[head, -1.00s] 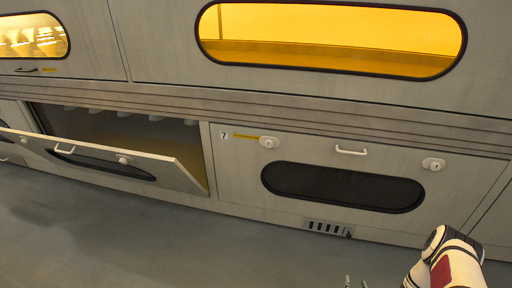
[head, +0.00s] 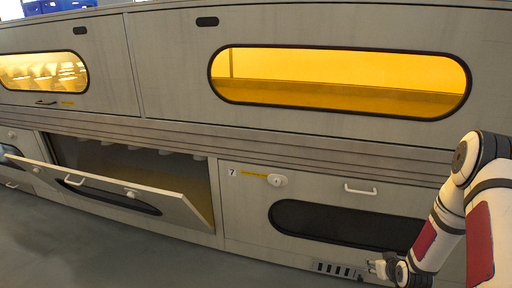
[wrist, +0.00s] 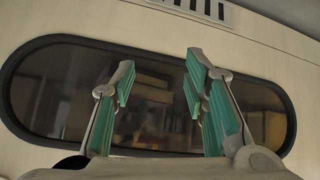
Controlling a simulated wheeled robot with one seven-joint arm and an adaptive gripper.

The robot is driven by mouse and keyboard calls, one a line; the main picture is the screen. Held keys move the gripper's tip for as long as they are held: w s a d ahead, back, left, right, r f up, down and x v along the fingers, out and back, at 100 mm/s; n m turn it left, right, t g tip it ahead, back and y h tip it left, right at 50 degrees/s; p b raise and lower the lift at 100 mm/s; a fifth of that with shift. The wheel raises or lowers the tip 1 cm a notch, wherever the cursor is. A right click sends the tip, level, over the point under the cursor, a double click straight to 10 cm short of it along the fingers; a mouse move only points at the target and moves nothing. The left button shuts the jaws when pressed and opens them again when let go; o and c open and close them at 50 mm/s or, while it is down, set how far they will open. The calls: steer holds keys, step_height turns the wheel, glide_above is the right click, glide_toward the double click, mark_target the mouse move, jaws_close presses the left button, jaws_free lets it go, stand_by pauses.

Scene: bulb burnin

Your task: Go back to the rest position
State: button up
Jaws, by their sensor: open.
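My gripper (head: 376,266) is at the lower right of the head view, at the end of my white and red arm, in front of the lower cabinet door marked 7 (head: 395,196). In the wrist view my gripper (wrist: 158,85) shows two fingers with green pads, spread apart with nothing between them. Behind them is the dark oval window (wrist: 60,90) of a pale panel. How far the fingers are from the panel I cannot tell.
A lower door (head: 107,191) hangs open at the left, tilted outward from a dark compartment. An amber window (head: 340,82) is in the upper panel. A vent grille (head: 335,269) is low by my gripper. The grey floor (head: 60,250) at lower left is clear.

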steer(key=s+a+r+g, duration=0.1)
steer(key=s+a+r, duration=0.2)
steer(key=r, duration=0.6)
steer(key=s+a+r+g, duration=0.2)
steer(key=s+a+r, duration=0.15)
steer(key=r, duration=0.65)
steer(key=s+a+r+g, duration=0.1)
steer(key=s+a+r, duration=0.25)
steer(key=r, duration=0.55)
steer(key=s+a+r+g, duration=0.1)
steer(key=s+a+r, duration=0.3)
steer(key=s, duration=0.7)
steer(key=s+a+r+g+y+p, duration=0.15)
steer(key=s+a+r, duration=0.3)
steer(key=s, duration=0.65)
steer(key=s+a+r+g, duration=0.2)
steer(key=s+a+r, duration=0.25)
steer(key=s, duration=0.55)
step_height(320, 180, up, 40)
steer(key=t+p, duration=0.4)
steer(key=p, duration=3.3)
steer(key=shift+d+f, duration=0.25)
steer(key=shift+d, duration=0.05)
